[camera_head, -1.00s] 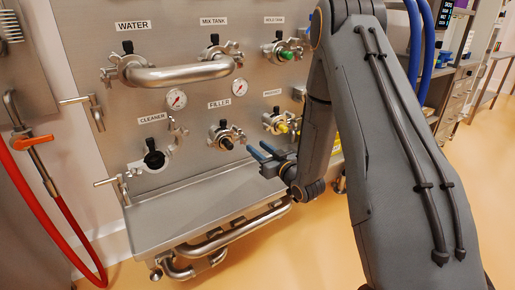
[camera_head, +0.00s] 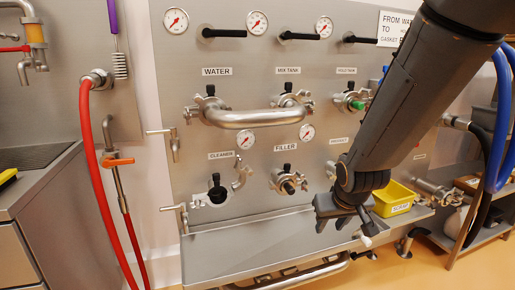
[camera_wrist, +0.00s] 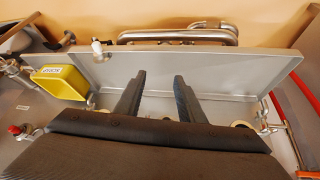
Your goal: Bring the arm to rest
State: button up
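My arm reaches down from the upper right of the head view, in front of the steel panel (camera_head: 240,70). My gripper (camera_head: 342,228) hangs at the lower end, to the right of the FILLER port (camera_head: 288,182) and over the panel's shelf (camera_head: 225,243). In the wrist view my gripper (camera_wrist: 160,80) shows two dark fingers, well apart, with nothing between them. The steel shelf lies beyond the fingertips. The head view does not show clearly whether the fingers touch anything.
A yellow bin (camera_head: 394,198) stands just right of my gripper. A bent steel pipe (camera_head: 250,116) joins the WATER and MIX TANK ports. A red hose (camera_head: 93,180) hangs at left, blue hoses (camera_head: 503,110) at right. Orange floor shows at lower right.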

jog(key=s+a+r+g, duration=0.2)
jog(key=s+g, duration=0.1)
jog(key=s, duration=0.7)
jog(key=s+a+r+g, duration=0.2)
jog(key=s+g, duration=0.1)
jog(key=s, duration=0.8)
jog(key=d+r+m+p, duration=0.1)
jog(key=d+r+p, duration=0.3)
jog(key=p, duration=0.8)
notch_tip(320, 180, up, 2)
jog(key=shift+s, duration=0.25)
